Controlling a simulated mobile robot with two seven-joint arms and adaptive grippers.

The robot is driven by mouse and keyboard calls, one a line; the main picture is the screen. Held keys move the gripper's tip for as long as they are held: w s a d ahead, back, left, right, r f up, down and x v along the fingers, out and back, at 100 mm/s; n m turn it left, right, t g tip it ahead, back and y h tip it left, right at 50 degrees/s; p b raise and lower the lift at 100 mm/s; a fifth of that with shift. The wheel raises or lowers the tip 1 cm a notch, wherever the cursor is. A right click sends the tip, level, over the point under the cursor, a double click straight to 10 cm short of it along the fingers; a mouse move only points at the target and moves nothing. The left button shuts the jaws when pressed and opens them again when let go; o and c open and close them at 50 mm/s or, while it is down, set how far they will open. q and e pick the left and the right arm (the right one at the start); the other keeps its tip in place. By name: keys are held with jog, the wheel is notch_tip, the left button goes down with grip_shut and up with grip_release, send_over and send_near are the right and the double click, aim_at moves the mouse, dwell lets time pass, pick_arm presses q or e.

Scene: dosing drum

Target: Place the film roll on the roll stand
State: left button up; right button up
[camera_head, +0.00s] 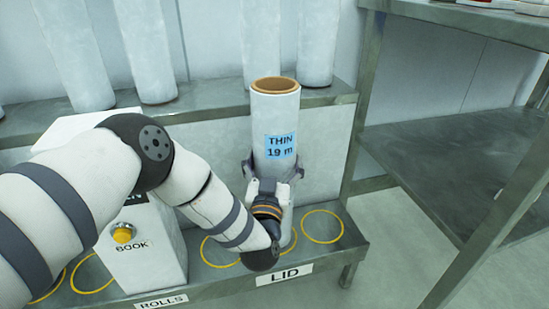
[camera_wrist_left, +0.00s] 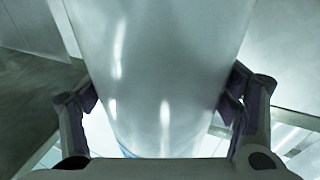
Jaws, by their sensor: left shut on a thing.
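The film roll (camera_head: 275,112) is a tall white cylinder with a brown core at its open top and a blue label reading "THIN 19 m". It stands upright over the grey low bench with yellow rings (camera_head: 345,250), behind the "LID" sign. My left gripper (camera_head: 272,172) is shut around its lower half, one finger on each side. The roll (camera_wrist_left: 155,65) fills the middle of the left wrist view between the fingers. My arm hides most of the roll's bottom, so I cannot tell whether it touches the bench. My right gripper is not in view.
A white box with a yellow button (camera_head: 123,234) stands on the bench at left. Several white rolls (camera_head: 317,45) stand on the shelf behind. An empty yellow ring (camera_head: 322,226) lies right of the held roll. A grey metal rack (camera_head: 450,165) stands at right.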

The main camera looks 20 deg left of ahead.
pick_arm(q)
jog(key=shift+r, duration=0.1)
jog(key=o, duration=1.9)
jog(key=shift+s, duration=0.15)
jog(key=p+v, duration=0.3)
jog(key=v, duration=0.8)
jog(key=shift+s+d, duration=0.1)
jog(key=shift+s, duration=0.3)
